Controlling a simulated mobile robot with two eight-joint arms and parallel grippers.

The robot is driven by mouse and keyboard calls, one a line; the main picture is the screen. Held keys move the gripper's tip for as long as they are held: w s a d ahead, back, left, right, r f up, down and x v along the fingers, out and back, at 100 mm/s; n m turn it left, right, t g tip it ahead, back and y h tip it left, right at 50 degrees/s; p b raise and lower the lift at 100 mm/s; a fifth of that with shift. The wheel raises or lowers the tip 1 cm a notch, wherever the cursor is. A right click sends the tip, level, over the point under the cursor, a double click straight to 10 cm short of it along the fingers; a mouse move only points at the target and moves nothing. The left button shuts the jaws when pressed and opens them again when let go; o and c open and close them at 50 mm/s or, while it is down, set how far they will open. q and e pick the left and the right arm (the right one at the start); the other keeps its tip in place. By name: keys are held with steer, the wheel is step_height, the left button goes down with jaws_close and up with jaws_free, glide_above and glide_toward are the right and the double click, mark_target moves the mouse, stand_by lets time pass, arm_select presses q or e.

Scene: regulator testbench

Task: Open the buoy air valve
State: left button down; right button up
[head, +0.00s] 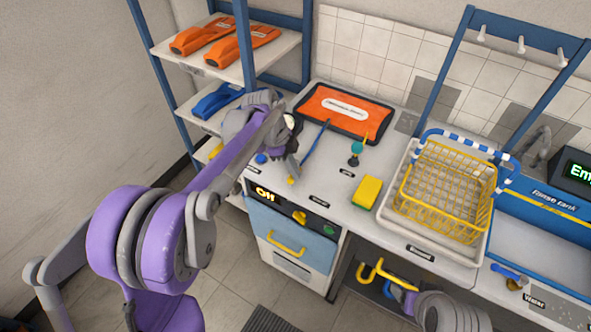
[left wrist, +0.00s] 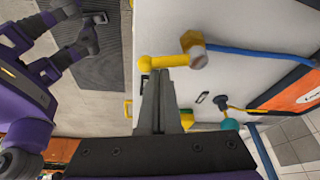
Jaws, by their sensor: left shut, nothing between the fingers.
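The buoy is an orange, black-edged bag (head: 345,109) with a white label, lying flat at the back of the counter; part of it shows in the left wrist view (left wrist: 290,98). A blue hose (head: 315,146) runs from it towards the yellow air valve (left wrist: 165,61), which has a knob-like end at the hose side. In the head view only a small yellow bit of the valve (head: 291,181) shows below my fingers. My left gripper (left wrist: 160,78) is shut and empty, its tips right at the valve; I cannot tell whether they touch. My right gripper is not clearly seen.
A teal-topped item (head: 356,148) and a yellow sponge (head: 367,193) stand to the right on the counter. Further right is a yellow wire basket (head: 440,190) in a white tray. A blue-framed shelf (head: 250,60) rises behind my left arm. The counter's front edge is close.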

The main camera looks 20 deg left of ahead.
arm_select(q)
steer(key=shift+d, duration=0.1)
stand_by(0.4)
steer(key=shift+d+r, duration=0.1)
steer(key=shift+d, duration=0.25)
steer(key=d, duration=0.3)
steer(key=shift+r, duration=0.35)
steer(key=v, duration=1)
steer(key=shift+p, duration=0.45)
steer(key=s+a+f+n+t+y, duration=0.1)
steer(key=s+f+n, duration=0.2)
steer(key=s+n, duration=0.3)
steer(key=s+f+n+t+y, duration=0.1)
steer(key=s+f+n+t, duration=0.1)
steer(key=s+n, duration=0.4)
steer(key=s+a+f+n+t+y, duration=0.1)
steer(key=s+f+n, duration=0.3)
steer(key=s, duration=0.8)
steer(key=shift+s+a+f+n+t+y, duration=0.45)
steer(key=shift+n+t, duration=0.25)
steer(key=shift+n, duration=0.3)
steer(key=shift+w+d, duration=0.1)
